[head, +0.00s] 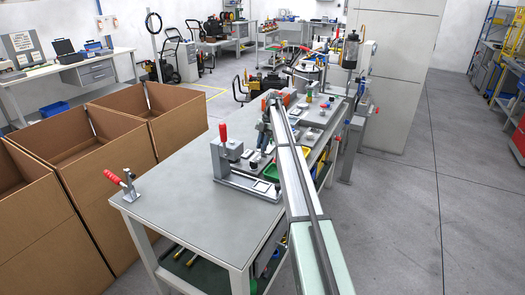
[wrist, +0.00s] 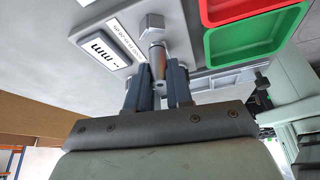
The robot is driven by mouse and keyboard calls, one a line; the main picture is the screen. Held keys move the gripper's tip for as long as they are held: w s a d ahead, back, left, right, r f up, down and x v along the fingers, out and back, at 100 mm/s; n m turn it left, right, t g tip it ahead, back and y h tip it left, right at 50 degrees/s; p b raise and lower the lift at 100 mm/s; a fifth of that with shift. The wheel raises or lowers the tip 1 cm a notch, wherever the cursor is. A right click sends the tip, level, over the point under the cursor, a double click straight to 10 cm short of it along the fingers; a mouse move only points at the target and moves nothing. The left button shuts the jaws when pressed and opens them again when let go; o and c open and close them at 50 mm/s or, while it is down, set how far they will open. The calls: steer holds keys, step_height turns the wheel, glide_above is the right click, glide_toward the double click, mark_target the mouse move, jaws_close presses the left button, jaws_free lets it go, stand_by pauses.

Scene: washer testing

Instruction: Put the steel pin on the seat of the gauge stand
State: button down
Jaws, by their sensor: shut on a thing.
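My gripper (wrist: 158,68) is shut on the steel pin (wrist: 157,55), a short, shiny grey cylinder between the two blue-grey fingertips. Just beyond the pin in the wrist view is a small grey faceted block (wrist: 152,26); I cannot tell whether the pin touches it. Beside it, on a pale plate, lies a display marked "mm" (wrist: 103,50), which appears to belong to the gauge stand. The seat cannot be made out for certain. In the head view my arm hides much of the bench around my gripper, and the pin cannot be made out there.
A green tray (wrist: 255,47) and a red tray (wrist: 235,8) lie to the right in the wrist view. In the head view a red-handled fixture (head: 223,155) and a red-handled clamp (head: 127,185) stand on the bench (head: 180,222).

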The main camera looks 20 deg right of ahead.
steer(key=shift+f, duration=1.5)
steer(key=c, duration=1)
jaws_free()
steer(key=shift+f, duration=0.15)
steer(key=v, duration=1.2)
